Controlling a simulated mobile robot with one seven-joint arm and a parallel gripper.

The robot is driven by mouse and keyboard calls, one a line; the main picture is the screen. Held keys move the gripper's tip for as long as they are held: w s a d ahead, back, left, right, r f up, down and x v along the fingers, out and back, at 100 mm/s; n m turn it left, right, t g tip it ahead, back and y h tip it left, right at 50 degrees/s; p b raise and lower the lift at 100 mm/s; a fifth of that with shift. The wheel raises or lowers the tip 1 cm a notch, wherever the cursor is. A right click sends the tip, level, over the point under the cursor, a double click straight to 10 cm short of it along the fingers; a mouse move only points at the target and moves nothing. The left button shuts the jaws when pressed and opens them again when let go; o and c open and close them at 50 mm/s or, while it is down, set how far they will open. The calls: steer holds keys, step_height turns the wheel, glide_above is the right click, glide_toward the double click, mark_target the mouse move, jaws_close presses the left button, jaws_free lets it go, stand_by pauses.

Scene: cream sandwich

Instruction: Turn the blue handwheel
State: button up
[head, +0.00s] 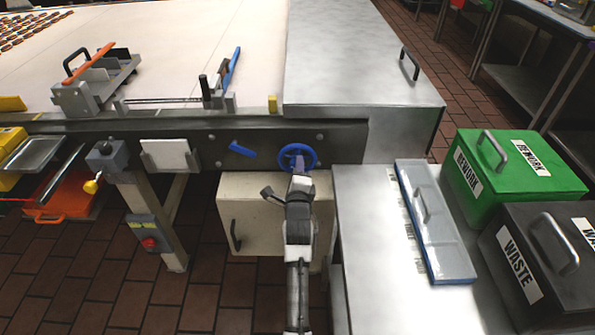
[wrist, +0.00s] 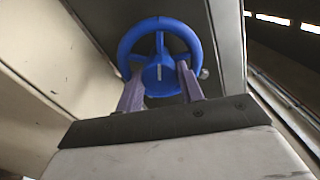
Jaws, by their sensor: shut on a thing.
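The blue handwheel (head: 297,155) is mounted on the front rail of the conveyor, in the middle of the head view. It also shows at the top of the wrist view (wrist: 159,27), with spokes and a white mark on its hub. My gripper (head: 300,168) reaches up to it from below. In the wrist view my gripper's two fingers (wrist: 160,86) reach the lower part of the wheel, one on each side of the hub. The fingers are shut on the wheel. The exact contact at the fingertips is partly hidden.
A blue lever (head: 243,150) sits left of the wheel on the same rail. A cream box (head: 255,210) stands below.

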steer(key=m+b, duration=0.1)
steer(key=m, duration=0.6)
steer(key=shift+r, duration=0.1)
stand_by(0.5)
steer(key=o, duration=1)
steer(key=shift+w, duration=0.1)
steer(key=shift+s+f, duration=0.2)
steer(key=shift+s, duration=0.2)
steer(key=s+b, duration=0.3)
steer(key=s, duration=1)
steer(key=shift+r, duration=0.1)
